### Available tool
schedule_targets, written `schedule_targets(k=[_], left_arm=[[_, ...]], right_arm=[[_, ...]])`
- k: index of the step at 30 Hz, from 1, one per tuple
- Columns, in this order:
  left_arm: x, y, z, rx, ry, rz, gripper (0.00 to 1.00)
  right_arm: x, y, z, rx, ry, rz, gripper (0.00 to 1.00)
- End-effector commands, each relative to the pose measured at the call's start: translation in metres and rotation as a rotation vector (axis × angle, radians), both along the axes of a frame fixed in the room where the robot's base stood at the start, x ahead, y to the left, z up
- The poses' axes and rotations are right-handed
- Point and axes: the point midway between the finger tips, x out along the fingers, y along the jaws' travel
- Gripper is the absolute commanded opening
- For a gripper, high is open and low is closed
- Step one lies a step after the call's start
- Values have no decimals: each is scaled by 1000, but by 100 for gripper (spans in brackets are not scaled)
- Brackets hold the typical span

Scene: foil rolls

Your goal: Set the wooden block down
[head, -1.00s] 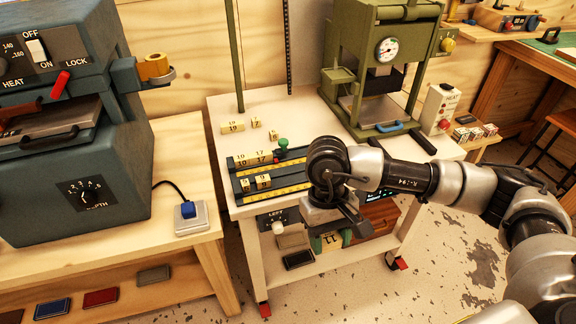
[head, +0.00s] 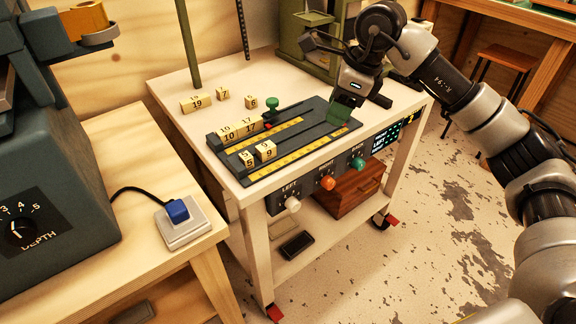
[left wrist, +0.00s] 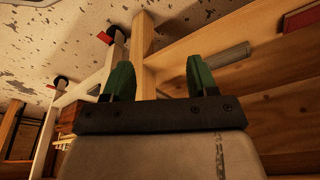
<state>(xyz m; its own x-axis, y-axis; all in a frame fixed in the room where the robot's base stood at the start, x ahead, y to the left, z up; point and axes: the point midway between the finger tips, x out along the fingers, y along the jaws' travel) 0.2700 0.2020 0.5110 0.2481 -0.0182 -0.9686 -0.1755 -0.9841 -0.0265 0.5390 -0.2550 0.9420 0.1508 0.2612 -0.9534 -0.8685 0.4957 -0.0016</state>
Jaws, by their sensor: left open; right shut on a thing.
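My right gripper (head: 345,108) reaches down from the right to the right end of the dark slotted tray (head: 292,140) on the white cart. It is shut on the wooden block, which its green fingers and body hide now; I cannot tell whether the block touches the tray. Other numbered wooden blocks sit at the tray's left: 10 (head: 227,133) and 17 (head: 248,127) in the back row, 5 (head: 247,159) and 9 (head: 266,151) in the front row. My left gripper (left wrist: 160,80) is open and empty in the left wrist view.
Loose blocks 19 (head: 198,102), 7 (head: 222,93) and 6 (head: 251,102) lie behind the tray, near a green knob (head: 272,104). A green press (head: 305,40) stands at the back. Coloured knobs line the cart's front, including an orange one (head: 328,183).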

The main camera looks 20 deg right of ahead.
Motion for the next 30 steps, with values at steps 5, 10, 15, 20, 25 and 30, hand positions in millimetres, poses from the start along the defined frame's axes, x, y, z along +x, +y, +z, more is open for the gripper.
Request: schedule_targets(k=[5,10,15,20,25,30], left_arm=[[-4,2,41,-2,-38,5,58],[-13,3,71,-2,-54,8,58],[-17,4,83,-2,-58,9,58],[-18,4,81,-2,-59,9,58],[-18,4,76,-2,-60,9,58],[-18,4,73,-2,-60,9,58]], right_arm=[[18,-16,3,2,-4,-414,26],[24,-26,13,2,1,-637,26],[28,-19,10,0,5,-703,26],[37,14,-11,0,7,-700,26],[47,51,-34,0,6,-700,26],[55,76,-49,1,5,-702,26]])
